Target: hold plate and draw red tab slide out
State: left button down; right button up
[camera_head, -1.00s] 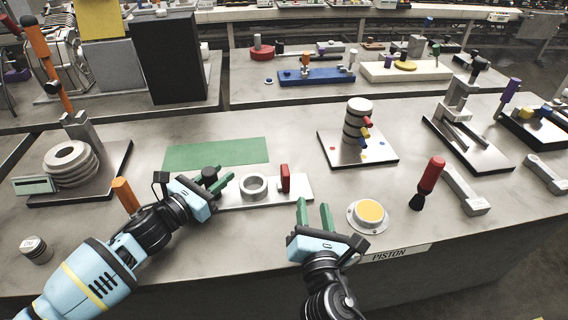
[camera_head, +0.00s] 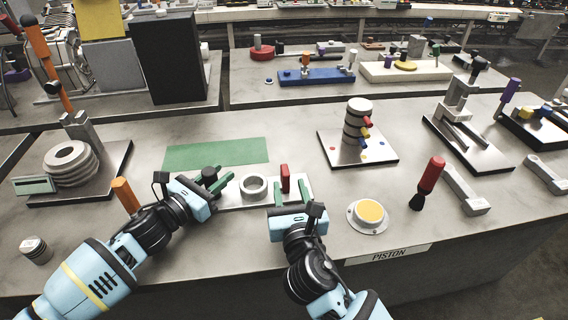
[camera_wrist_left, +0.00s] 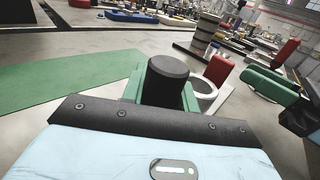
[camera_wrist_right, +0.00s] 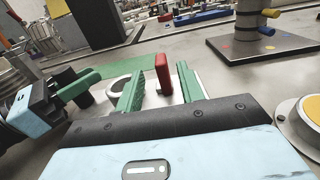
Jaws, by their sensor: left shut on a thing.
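The white plate (camera_head: 236,202) lies on the bench with a grey ring (camera_head: 253,186) on it and an upright red tab (camera_head: 285,177) near its right end. My left gripper (camera_head: 219,182) is shut on the black knob (camera_wrist_left: 167,80) at the plate's left end. My right gripper (camera_head: 293,194) is open, just in front of the red tab. In the right wrist view the tab (camera_wrist_right: 163,74) stands between the two green fingers and a little beyond them, with gaps on both sides. The slide under the tab is mostly hidden.
A yellow-topped round piston (camera_head: 369,213) sits right of my right gripper. A green mat (camera_head: 216,153) lies behind the plate. A stacked-disc post (camera_head: 356,125) with coloured pegs stands at the back right. An orange handle (camera_head: 124,194) stands by my left wrist.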

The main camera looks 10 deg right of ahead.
aim_at(284, 164)
jog(key=w, duration=0.8)
jog(key=shift+w, duration=0.35)
grip_shut()
